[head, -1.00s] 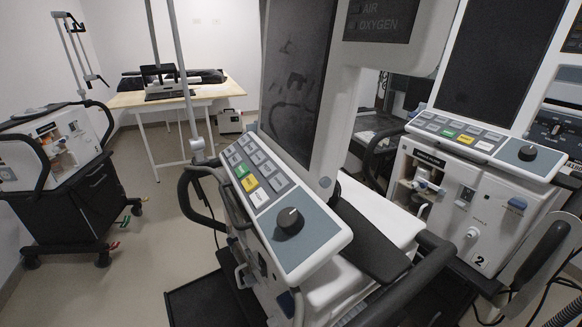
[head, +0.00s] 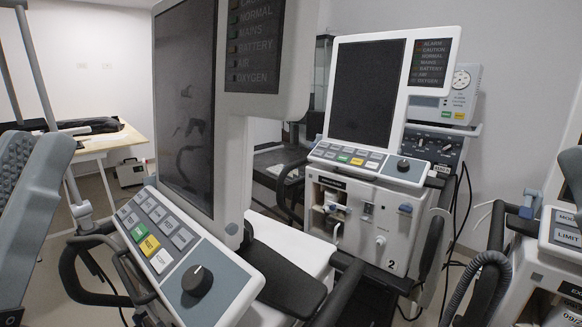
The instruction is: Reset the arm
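Part of my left gripper (head: 38,190) shows large and close at the left edge. It is a grey piece with a dark ribbed face, and the rest is cut off by the frame. I cannot tell whether it is open or shut, and I see nothing held in it. It is in front of and left of the nearest ventilator (head: 205,265), with a visible gap between them in the picture. My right gripper is not in view.
The nearest ventilator has a tall dark screen, a button panel and a black knob (head: 197,281). A second ventilator marked 2 (head: 365,215) stands behind it. Part of another (head: 545,275) is at the right edge. A wooden table (head: 112,140) is at the back left.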

